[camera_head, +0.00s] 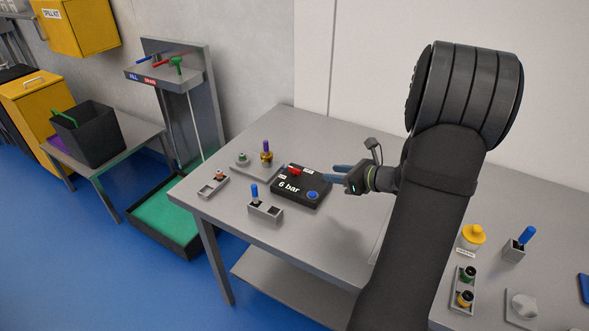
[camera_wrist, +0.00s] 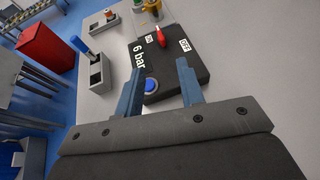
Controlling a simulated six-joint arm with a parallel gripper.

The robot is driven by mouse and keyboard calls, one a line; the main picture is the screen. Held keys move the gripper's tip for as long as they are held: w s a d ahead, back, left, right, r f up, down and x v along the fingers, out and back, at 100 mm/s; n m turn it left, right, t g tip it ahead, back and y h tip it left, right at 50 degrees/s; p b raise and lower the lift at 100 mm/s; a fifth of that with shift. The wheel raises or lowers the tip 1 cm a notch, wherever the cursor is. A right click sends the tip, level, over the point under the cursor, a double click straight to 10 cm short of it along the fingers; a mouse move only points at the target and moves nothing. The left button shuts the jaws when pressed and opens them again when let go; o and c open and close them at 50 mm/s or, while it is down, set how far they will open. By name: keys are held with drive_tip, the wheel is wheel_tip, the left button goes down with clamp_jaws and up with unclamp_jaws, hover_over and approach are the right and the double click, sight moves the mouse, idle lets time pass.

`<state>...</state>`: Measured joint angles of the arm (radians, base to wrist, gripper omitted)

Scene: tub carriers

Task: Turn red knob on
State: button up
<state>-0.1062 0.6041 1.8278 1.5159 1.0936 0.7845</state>
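The red knob (camera_head: 294,170) sits on the far edge of a black box (camera_head: 300,197) marked "6 bar", on the grey table. It also shows in the wrist view (camera_wrist: 163,37), between two white labels; the right one (camera_wrist: 185,45) reads OFF, and the left one is small and seems to read ON. I cannot tell which label the knob points to. A blue round button (camera_wrist: 151,85) is on the same box. My gripper (camera_head: 331,172) is to the right of the knob, apart from it. In the wrist view its two blue fingers (camera_wrist: 159,68) are spread with nothing between them.
A grey holder with a blue-handled switch (camera_head: 265,210) stands left of the box. A purple-and-brass part (camera_head: 266,152) and a small grey tray (camera_head: 213,186) are behind and left. A yellow knob (camera_head: 473,236) and other fixtures are at the right.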

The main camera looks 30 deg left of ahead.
sight(296, 169)
drive_tip(key=x, duration=1.6)
drive_tip(key=shift+a+f, duration=0.2)
drive_tip(key=shift+a, duration=0.05)
drive_tip(key=shift+c, duration=0.2)
clamp_jaws()
